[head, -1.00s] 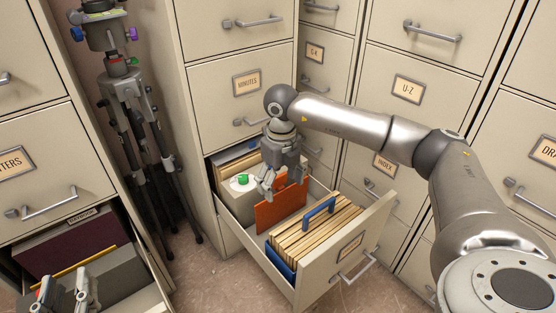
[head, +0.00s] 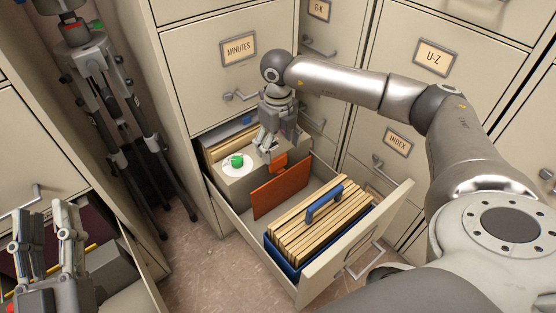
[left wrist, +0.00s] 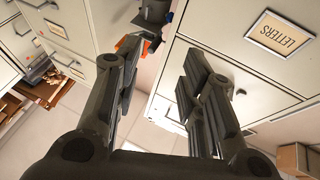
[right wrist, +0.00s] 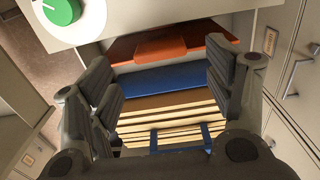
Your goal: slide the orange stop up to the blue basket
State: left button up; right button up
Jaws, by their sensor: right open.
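The orange stop (head: 280,194) stands upright across the open drawer, with a raised tab at its top. The blue basket (head: 283,266) sits at the drawer's front, full of tan folders, with a blue handle on top. Bare drawer floor shows between stop and basket in the head view. My right gripper (head: 268,150) is open and empty above the stop, near its tab. The right wrist view shows the stop (right wrist: 122,52) and basket (right wrist: 160,78) beyond the spread fingers. My left gripper (head: 47,238) is open and empty at the lower left, away from both.
A beige box (head: 240,187) with a green knob (head: 236,161) on a white disc stands behind the stop. The drawer's front panel (head: 355,250) and side walls bound the space. Another open drawer (head: 130,300) is at the lower left, and a tripod (head: 110,110) stands between cabinets.

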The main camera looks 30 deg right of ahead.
aim_at(278, 157)
notch_tip(278, 157, down, 5)
jog(key=shift+f+b, duration=0.1)
jog(key=shift+b, duration=0.6)
pick_arm(q)
jog(key=s+r+t+h, duration=0.1)
jog(key=s+r+t, duration=0.3)
jog(key=r, duration=0.2)
jog(key=shift+s+a+t+h, duration=0.2)
jog(key=shift+s+t+h, duration=0.15)
jog(key=shift+t+h, duration=0.05)
pick_arm(e)
jog(key=shift+f, duration=0.25)
pick_arm(q)
jog(key=shift+r, duration=0.1)
